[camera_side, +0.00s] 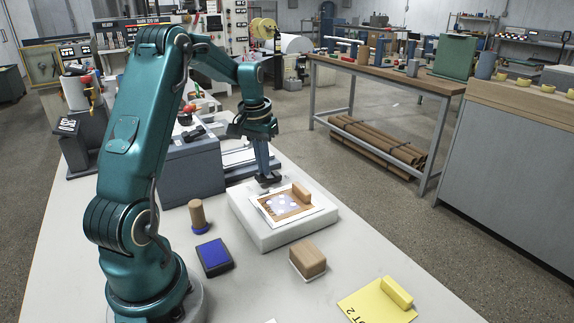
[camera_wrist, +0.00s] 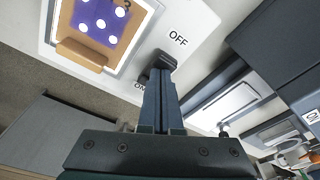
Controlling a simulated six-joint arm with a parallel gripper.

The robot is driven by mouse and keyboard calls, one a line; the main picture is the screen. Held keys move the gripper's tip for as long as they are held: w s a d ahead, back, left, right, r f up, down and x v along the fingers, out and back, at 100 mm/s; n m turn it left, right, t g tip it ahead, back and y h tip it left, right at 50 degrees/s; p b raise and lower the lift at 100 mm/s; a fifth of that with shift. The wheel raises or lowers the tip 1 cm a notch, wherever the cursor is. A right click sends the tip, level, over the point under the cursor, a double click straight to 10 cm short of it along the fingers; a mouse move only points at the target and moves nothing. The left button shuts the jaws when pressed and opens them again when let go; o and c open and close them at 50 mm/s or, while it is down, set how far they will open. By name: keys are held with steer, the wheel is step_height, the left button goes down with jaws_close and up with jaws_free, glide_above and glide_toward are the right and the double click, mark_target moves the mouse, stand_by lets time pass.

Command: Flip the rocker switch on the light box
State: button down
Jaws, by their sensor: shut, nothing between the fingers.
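The white light box (camera_side: 262,238) stands on the table in the side view, and its top fills the upper part of the wrist view (camera_wrist: 205,22). The black rocker switch (camera_wrist: 163,60) sits near the box's edge, between a printed OFF label and a partly hidden ON label. In the side view the switch (camera_side: 269,180) is a dark shape under my fingertips. My gripper (camera_side: 264,172) points down with its fingers shut and empty. In the wrist view its fingertips (camera_wrist: 158,76) are at the ON side of the switch and partly cover it; I cannot tell whether they touch.
A framed stencil with a wooden grip (camera_side: 302,193) lies on the box beside the switch. A blue ink pad (camera_side: 214,257), a wooden stamp (camera_side: 197,215), a wooden block (camera_side: 308,260) and a yellow plate (camera_side: 375,303) lie nearby. A grey machine (camera_side: 190,172) stands close behind my gripper.

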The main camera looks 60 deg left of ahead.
steer(key=shift+f, duration=0.3)
steer(key=shift+r, duration=3.55)
steer(key=shift+w, duration=0.1)
